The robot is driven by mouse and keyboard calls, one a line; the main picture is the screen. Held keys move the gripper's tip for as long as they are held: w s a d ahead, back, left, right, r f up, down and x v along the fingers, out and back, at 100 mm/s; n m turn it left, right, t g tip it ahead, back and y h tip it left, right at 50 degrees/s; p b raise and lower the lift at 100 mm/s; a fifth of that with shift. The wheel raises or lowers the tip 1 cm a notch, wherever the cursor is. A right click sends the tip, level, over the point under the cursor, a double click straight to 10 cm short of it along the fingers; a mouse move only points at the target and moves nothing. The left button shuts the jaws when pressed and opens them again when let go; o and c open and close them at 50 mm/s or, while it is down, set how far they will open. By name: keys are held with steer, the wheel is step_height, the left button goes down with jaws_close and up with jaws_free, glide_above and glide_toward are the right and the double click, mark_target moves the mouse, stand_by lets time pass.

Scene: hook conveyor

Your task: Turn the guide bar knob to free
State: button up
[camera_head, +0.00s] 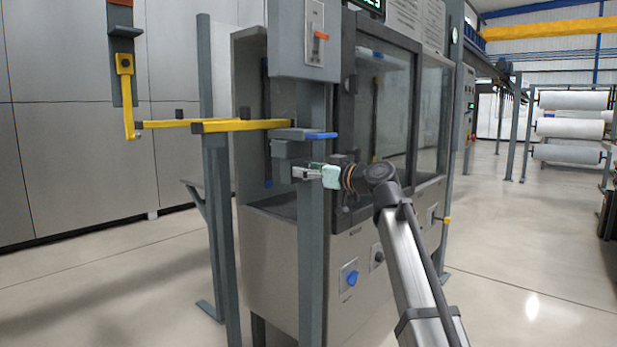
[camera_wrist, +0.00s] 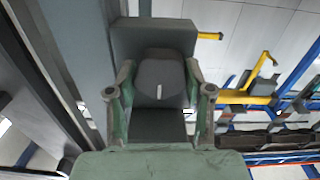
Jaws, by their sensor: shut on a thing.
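The guide bar knob (camera_wrist: 160,72) is a dark grey rounded knob with a short white mark, seen in the wrist view in front of a grey housing. The mark stands nearly upright in that picture. My gripper (camera_wrist: 158,88) has one green-padded finger on each side of the knob and is shut on it. In the head view my gripper (camera_head: 301,172) is at the grey post, just below the housing (camera_head: 290,149); the knob cannot be made out there. Yellow guide bars (camera_head: 245,125) run left from the post at the housing's height.
A blue-tipped lever (camera_head: 320,136) sticks out just above my gripper. A control box (camera_head: 304,45) with an orange switch is higher on the post. The glazed cabinet (camera_head: 300,260) behind carries a blue knob (camera_head: 350,277). Floor at right is clear.

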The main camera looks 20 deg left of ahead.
steer(key=shift+r+n, duration=0.1)
steer(key=shift+n, duration=0.2)
steer(key=o, duration=1.2)
steer(key=shift+a, duration=0.1)
steer(key=shift+c, duration=0.2)
steer(key=v, duration=1.2)
